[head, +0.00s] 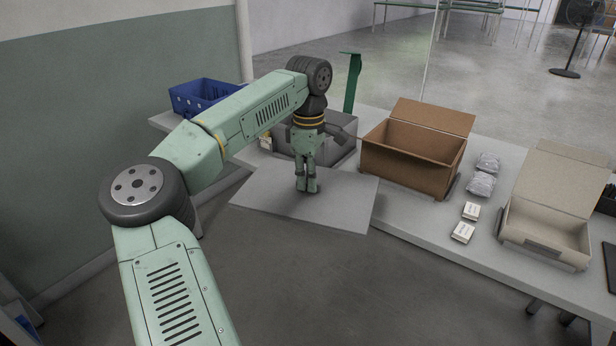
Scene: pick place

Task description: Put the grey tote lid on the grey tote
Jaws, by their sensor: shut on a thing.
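The grey tote lid (345,205) is a flat, light grey panel in front of the table's near edge in the head view. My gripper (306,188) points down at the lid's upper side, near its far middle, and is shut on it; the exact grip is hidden. The grey tote (338,152) stands on the table behind my gripper.
An open brown cardboard box (405,165) stands right of the tote. Silver packets (482,183), small white boxes (463,232) and an open beige box (545,235) lie further right on the table (410,222). A blue crate (204,95) is at the left. A green post (352,82) rises behind the tote.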

